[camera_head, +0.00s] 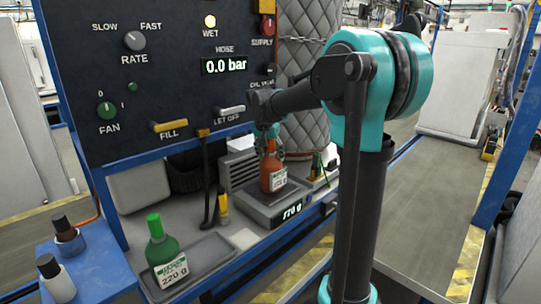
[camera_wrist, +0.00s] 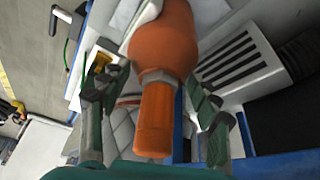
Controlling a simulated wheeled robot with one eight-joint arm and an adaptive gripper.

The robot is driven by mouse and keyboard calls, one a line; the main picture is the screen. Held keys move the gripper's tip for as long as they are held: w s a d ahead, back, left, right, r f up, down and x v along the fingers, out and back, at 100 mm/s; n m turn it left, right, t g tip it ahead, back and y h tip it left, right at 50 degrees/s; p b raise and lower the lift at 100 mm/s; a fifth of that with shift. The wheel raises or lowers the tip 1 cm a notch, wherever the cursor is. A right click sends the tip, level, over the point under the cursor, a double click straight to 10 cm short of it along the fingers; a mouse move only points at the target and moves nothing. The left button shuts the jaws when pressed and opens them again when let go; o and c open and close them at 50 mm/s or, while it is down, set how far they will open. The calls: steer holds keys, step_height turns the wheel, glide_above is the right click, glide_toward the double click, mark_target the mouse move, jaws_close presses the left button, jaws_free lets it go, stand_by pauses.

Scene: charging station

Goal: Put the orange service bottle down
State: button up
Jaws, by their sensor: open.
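The orange service bottle (camera_head: 273,172) stands upright on the scale (camera_head: 272,205), whose display reads 170 g or similar. In the wrist view the bottle (camera_wrist: 162,50) fills the middle, its neck and cap pointing toward my palm. My gripper (camera_head: 268,132) is at the bottle's top in the head view. In the wrist view my gripper (camera_wrist: 155,105) is open, one finger on each side of the neck with visible gaps. The far side of the bottle is hidden.
A green bottle (camera_head: 162,246) labelled 220 g stands on a grey tray (camera_head: 215,250) at front left. Two dark-capped bottles sit on the blue shelf (camera_head: 100,262). The control panel (camera_head: 170,95) rises behind, with FILL and LET OFF levers. A black hose lever (camera_head: 207,180) stands left of the scale.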

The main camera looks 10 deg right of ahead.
steer(key=v, duration=1.2)
steer(key=s+d+f+n+y, duration=0.1)
steer(key=s+d+f+n, duration=0.1)
steer(key=s+f, duration=1.1)
steer(key=s+d+f+n+y, duration=0.1)
steer(key=s+d+f+n, duration=0.2)
steer(key=s+f, duration=1.1)
step_height(320, 180, down, 4)
steer(key=shift+s+d, duration=0.3)
steer(key=shift+d, duration=0.75)
